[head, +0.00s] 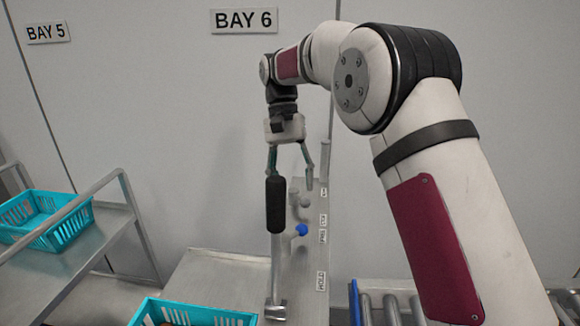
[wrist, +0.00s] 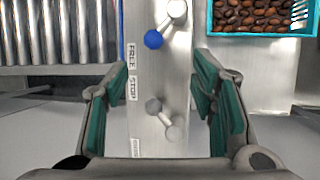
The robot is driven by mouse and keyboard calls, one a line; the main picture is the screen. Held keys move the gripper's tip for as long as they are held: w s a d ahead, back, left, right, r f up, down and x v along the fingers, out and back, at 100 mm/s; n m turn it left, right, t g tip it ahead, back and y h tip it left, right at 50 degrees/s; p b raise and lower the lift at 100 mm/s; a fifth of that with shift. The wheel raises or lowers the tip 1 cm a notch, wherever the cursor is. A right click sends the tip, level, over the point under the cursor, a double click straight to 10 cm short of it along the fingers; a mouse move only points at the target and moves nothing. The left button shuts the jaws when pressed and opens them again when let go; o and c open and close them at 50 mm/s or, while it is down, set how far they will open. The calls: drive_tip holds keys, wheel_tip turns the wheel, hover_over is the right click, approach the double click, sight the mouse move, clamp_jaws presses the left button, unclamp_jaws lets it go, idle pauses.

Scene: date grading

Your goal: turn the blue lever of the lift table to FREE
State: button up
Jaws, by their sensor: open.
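The blue lever, a blue ball knob (head: 301,230) on a short metal arm, sits on the metal control panel (head: 313,262). In the wrist view its blue knob (wrist: 153,39) slants down-left from its round pivot, close to the FREE label (wrist: 131,53). My gripper (head: 290,178) is open and empty above the panel. In the wrist view its green-padded fingers (wrist: 163,105) stand either side of the panel, apart from both levers.
A teal crate (wrist: 210,20) of dates is beside the panel. Rollers (head: 390,307) lie right of it. Another teal crate (head: 68,238) stands on a cart (head: 88,262) at left.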

drive_tip(key=shift+v, duration=1.7)
